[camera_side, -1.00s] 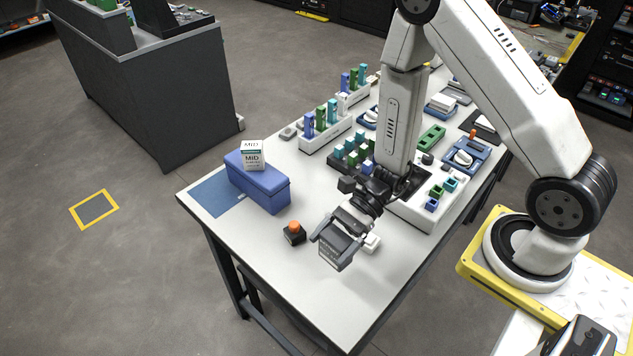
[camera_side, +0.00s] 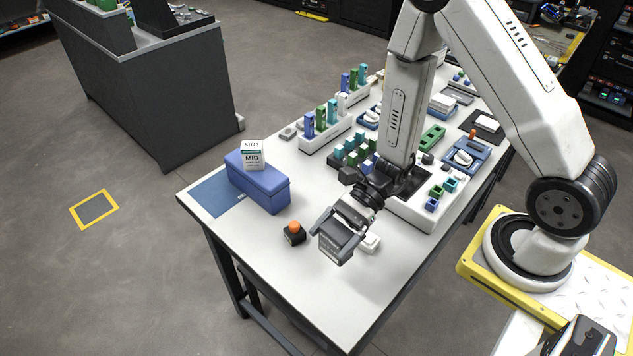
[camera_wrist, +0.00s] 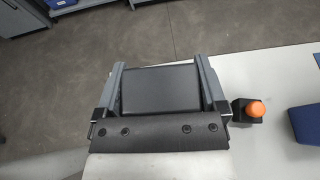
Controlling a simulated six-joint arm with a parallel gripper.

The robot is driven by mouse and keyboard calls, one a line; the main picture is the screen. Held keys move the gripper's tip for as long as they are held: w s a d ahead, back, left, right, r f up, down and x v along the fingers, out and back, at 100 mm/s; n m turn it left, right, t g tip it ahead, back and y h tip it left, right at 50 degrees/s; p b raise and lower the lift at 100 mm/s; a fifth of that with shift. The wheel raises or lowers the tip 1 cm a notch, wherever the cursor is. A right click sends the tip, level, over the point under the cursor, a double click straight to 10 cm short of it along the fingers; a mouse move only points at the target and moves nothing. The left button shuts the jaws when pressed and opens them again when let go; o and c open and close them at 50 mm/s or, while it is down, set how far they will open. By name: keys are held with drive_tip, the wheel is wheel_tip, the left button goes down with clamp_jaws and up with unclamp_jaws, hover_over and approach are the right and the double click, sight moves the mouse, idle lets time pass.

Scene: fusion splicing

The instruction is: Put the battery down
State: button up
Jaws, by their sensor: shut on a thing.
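The battery (camera_side: 334,246) is a dark grey block with pale print on its face. My gripper (camera_side: 340,232) is shut on it, one finger on each side, over the front part of the white table (camera_side: 300,276). In the wrist view the battery (camera_wrist: 160,90) fills the space between the two grey fingers. Its underside is hidden, so I cannot tell whether it touches the table.
A black box with an orange button (camera_side: 294,233) stands just left of the battery. A blue case (camera_side: 262,187) with a white MID box (camera_side: 252,156) on it is farther left. A small white block (camera_side: 370,243) lies right behind the battery. The table's front is clear.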

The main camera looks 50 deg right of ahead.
drive_tip(key=w+d+f+m+t+h, duration=0.2)
drive_tip(key=w+d+m+t+h, duration=0.2)
drive_tip(key=w+d+m+t, duration=0.75)
drive_tip(key=w+d+f+n+g, duration=0.1)
drive_tip(key=d+f+n+g, duration=0.2)
drive_tip(key=d+f, duration=0.1)
drive_tip(key=shift+d, duration=0.4)
drive_tip(key=shift+w, duration=0.1)
drive_tip(key=shift+f, duration=1.85)
drive_tip(key=shift+f, duration=0.15)
drive_tip(key=o, duration=1.2)
drive_tip(key=shift+o, duration=0.2)
